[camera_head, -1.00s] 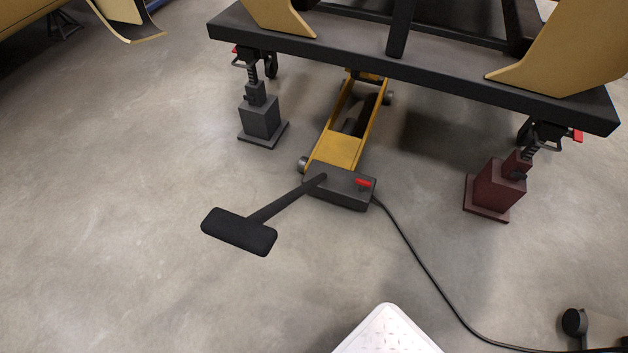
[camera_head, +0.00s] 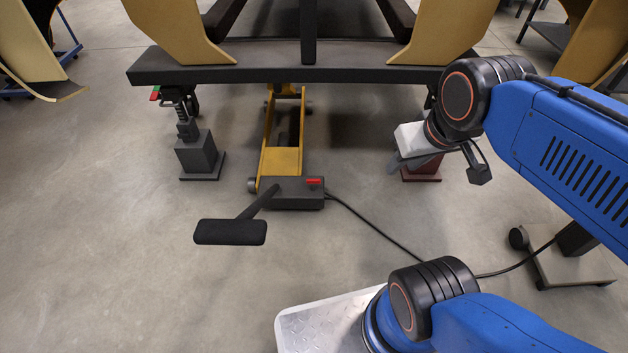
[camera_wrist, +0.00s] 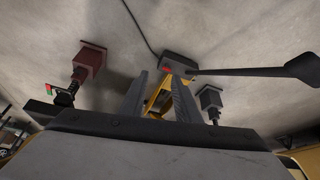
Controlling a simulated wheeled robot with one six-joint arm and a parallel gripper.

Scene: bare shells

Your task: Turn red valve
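The red valve, a small red lever (camera_head: 314,182), sits on the dark box (camera_head: 292,196) at the near end of a yellow floor jack (camera_head: 281,161). In the wrist view a small red spot (camera_wrist: 167,71) shows on that box, near the fingertips in the picture. My gripper (camera_head: 393,162) is to the right of the valve in the head view, in front of the dark red stand, and apart from the valve. In the wrist view my gripper (camera_wrist: 160,78) has two separated grey fingers with nothing between them, only the jack beyond.
A black T-shaped handle (camera_head: 230,232) juts left from the box. A dark cable (camera_head: 380,230) runs right along the floor. A grey stand (camera_head: 198,155) and a dark red stand (camera_head: 425,171) flank the jack under a dark beam (camera_head: 290,74). Floor at left is clear.

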